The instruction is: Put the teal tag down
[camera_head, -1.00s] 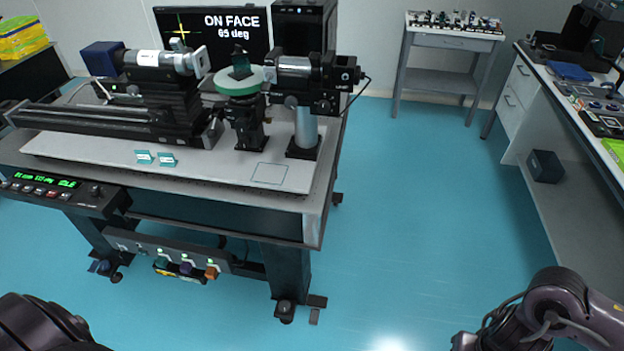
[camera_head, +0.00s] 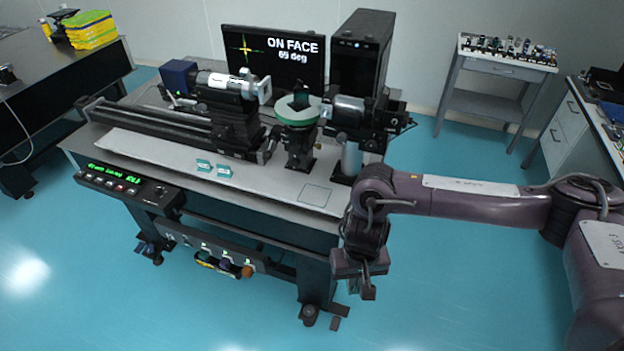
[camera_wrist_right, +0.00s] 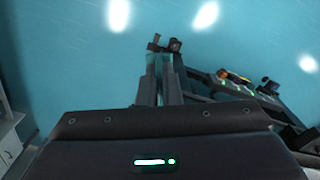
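Two small teal tags with pale labels stand side by side on the white board of the optical table, the left tag (camera_head: 204,164) and the right tag (camera_head: 224,171). My right gripper (camera_head: 361,288) hangs in front of the table's right front corner, well away from both tags. Its fingers also show close together in the right wrist view (camera_wrist_right: 161,78). A dark teal patch shows around the fingertips there, but I cannot tell whether it is a held thing or the floor behind. My left gripper is out of view.
A thin outlined square (camera_head: 316,195) marks a bare patch of the board. Behind it stand a green round stage (camera_head: 299,113), optics on a rail and a black post mount. A monitor (camera_head: 270,62) reads "ON FACE 65 deg". A control box (camera_head: 122,188) sits at the front edge.

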